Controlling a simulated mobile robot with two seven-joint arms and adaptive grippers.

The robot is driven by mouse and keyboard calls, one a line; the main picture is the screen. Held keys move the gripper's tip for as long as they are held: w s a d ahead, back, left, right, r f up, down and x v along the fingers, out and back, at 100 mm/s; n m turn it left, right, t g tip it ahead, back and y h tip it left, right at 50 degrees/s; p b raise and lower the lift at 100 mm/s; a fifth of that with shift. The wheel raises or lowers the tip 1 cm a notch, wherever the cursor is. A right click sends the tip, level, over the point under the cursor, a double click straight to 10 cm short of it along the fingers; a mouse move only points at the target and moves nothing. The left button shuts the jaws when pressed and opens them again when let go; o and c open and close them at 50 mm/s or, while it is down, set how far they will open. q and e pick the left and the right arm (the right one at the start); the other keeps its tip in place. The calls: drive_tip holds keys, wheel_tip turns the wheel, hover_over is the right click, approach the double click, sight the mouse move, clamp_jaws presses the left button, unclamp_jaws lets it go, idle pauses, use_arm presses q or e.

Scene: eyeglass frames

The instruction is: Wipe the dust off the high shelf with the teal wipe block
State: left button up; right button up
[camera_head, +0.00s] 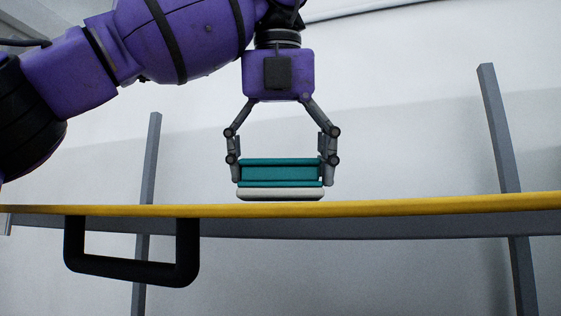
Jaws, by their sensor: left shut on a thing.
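The teal wipe block (280,172) has a pale pad along its underside and is held level. My left gripper (280,168) points down and is shut on the block, one finger at each end. The block is at the yellow front edge of the high shelf (400,207), seen from below. The pad's lower side is right at the edge line, and I cannot tell whether it touches the shelf top. The shelf's top surface and any dust on it are hidden from this low angle. My right gripper is not in view.
A black handle-shaped bracket (130,280) hangs below the shelf's front edge at the left. Grey uprights stand behind the shelf at left (150,160) and right (498,130). A pale wall is behind. The space above the shelf right of my gripper looks clear.

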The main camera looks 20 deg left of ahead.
sight(307, 165)
use_arm(q)
drive_tip(key=shift+w+f, duration=0.1)
drive_tip(key=shift+f, duration=0.85)
idle(0.6)
drive_tip(key=shift+d+r, duration=0.1)
drive_tip(key=shift+d, duration=1.9)
drive_tip(key=shift+a, duration=0.1)
drive_tip(key=shift+a+f, duration=0.25)
drive_tip(key=shift+a, duration=0.7)
drive_tip(key=shift+a+f, duration=0.2)
drive_tip(key=shift+a, duration=0.75)
drive_tip(key=shift+c, duration=0.5)
